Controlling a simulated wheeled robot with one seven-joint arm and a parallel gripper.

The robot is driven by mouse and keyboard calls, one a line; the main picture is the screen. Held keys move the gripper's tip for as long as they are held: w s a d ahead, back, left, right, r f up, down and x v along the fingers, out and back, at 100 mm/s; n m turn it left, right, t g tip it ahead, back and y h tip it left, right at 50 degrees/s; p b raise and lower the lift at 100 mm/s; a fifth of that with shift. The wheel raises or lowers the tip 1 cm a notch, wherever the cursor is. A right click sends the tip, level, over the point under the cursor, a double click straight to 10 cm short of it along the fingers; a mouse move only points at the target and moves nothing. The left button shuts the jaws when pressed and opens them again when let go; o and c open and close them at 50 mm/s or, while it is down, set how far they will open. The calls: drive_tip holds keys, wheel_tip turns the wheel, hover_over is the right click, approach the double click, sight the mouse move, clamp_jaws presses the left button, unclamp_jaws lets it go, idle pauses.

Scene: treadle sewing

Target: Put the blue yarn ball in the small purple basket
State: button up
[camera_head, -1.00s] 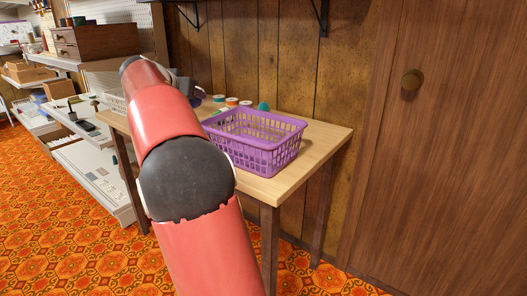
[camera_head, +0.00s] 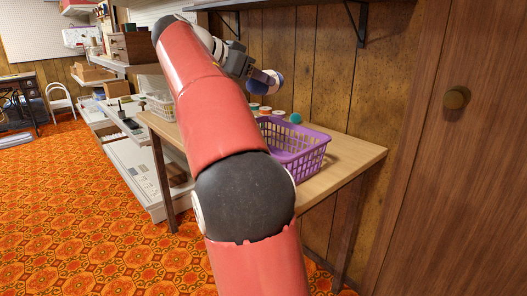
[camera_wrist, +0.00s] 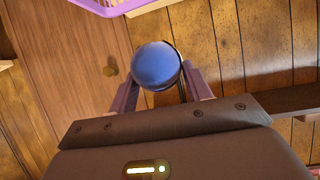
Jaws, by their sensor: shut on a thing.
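The blue yarn ball (camera_wrist: 156,66) is held between the fingers of my gripper (camera_wrist: 157,85) in the wrist view. In the head view the blue ball (camera_head: 274,84) shows at the end of my gripper (camera_head: 258,76), raised above the table and up and left of the basket. The purple basket (camera_head: 300,150) stands on the wooden table, partly hidden behind my arm. Its rim (camera_wrist: 110,8) shows at the top edge of the wrist view, apart from the ball. The basket's inside is mostly hidden.
Several thread spools (camera_head: 278,113) stand on the wooden table (camera_head: 345,158) behind the basket. A white basket (camera_head: 160,106) is left of my arm. A wall shelf (camera_head: 285,4) hangs above. A wooden door (camera_head: 460,190) is at the right.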

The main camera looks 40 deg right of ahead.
wheel_tip(320, 180, down, 15)
drive_tip(key=b, duration=0.2)
idle(0.3)
drive_tip(key=shift+f+b, duration=0.4)
drive_tip(key=shift+b, duration=0.25)
drive_tip(key=shift+f+b, duration=0.3)
drive_tip(key=shift+b, duration=0.1)
drive_tip(key=o, duration=1)
drive_tip(key=shift+o, duration=0.2)
drive_tip(key=r+p+v, duration=0.1)
drive_tip(key=v, duration=1.1)
drive_tip(key=shift+r+p, duration=0.2)
drive_tip(key=shift+p, duration=0.2)
